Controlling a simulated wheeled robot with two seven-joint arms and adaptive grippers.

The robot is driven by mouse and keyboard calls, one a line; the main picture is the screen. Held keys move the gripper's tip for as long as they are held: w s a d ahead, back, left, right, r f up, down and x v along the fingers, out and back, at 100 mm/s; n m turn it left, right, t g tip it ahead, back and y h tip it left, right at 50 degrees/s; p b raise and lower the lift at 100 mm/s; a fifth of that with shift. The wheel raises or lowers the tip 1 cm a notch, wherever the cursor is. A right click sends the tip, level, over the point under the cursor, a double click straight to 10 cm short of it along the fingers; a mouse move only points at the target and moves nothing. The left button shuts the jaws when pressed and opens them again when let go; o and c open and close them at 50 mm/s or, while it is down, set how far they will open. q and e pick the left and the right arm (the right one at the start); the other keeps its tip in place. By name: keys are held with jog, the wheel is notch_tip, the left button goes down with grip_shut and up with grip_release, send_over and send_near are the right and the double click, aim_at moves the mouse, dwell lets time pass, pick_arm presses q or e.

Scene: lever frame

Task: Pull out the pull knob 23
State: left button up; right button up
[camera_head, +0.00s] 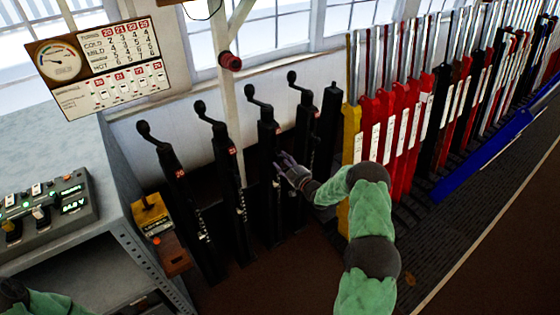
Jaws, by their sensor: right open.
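Several black upright posts with crank handles stand in a row in the middle of the head view. Small red number tags mark them; the left two seem to read 20 (179,173) and 21 (232,151). The tags on the third post (266,130) and the fourth post (304,115) are too small to read, so I cannot tell which bears 23. My right gripper (283,166) is open beside the third post, below its tag, and partly covers the posts' lower middle. I cannot tell whether it touches a knob. My left gripper is not visible; only my left arm shows at bottom left.
A row of red, black and yellow levers (395,120) stands close on the right, with a blue bar (490,150) along it. A grey bench (85,160) with a control box (45,210) is on the left. A white pillar (229,100) rises behind the posts.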

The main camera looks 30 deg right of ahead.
jog(key=shift+w+a, duration=0.1)
jog(key=shift+w, duration=1.35)
grip_shut()
jog(key=shift+s+f, duration=0.1)
jog(key=shift+s, duration=1.15)
grip_release()
jog(key=shift+s, duration=0.1)
jog(key=shift+s, duration=0.1)
